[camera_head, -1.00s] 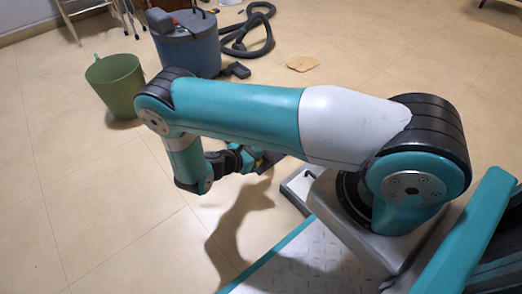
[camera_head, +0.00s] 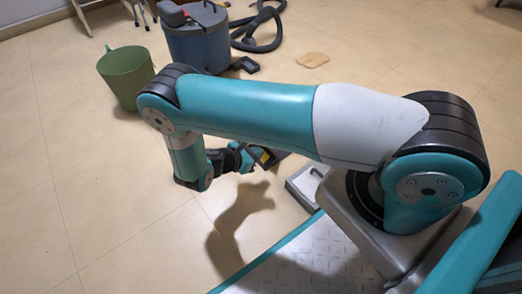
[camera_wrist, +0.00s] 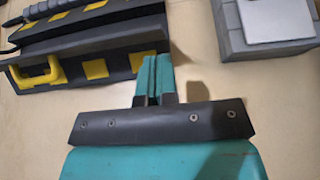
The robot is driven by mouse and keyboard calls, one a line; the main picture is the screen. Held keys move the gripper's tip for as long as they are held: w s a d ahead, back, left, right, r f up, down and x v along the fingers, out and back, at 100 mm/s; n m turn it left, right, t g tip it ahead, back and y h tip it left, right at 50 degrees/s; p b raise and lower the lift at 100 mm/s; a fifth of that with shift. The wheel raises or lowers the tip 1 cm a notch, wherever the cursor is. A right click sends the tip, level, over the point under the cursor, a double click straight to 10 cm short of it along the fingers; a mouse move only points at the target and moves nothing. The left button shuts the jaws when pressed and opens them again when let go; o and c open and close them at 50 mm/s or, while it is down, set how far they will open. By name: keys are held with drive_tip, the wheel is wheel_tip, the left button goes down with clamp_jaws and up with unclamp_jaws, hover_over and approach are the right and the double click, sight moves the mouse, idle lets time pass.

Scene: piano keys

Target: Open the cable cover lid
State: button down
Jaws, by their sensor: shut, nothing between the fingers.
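The cable cover (camera_wrist: 120,67) is black with yellow squares and fills the upper left of the wrist view. A yellow handle (camera_wrist: 35,72) shows at its left end, on the near side. I cannot tell clearly how far its lid is raised. My gripper (camera_wrist: 152,58) is shut and empty, with its teal fingertips at the right end of the cover's near edge; I cannot tell whether they touch it. In the head view, a dark and yellow part of the cover (camera_head: 266,158) shows beside my gripper, and my upper arm hides the rest.
A grey box with a pale top (camera_wrist: 278,20) stands right of the cover. In the head view, a green bin (camera_head: 127,78), a blue vacuum (camera_head: 198,42) with its hose, and a tan flat piece (camera_head: 312,60) are on the tiled floor.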

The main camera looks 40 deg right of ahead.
drive_tip(key=r+p+v, duration=0.1)
drive_tip(key=p+v, duration=0.2)
drive_tip(key=v, duration=0.6)
drive_tip(key=shift+p, duration=0.4)
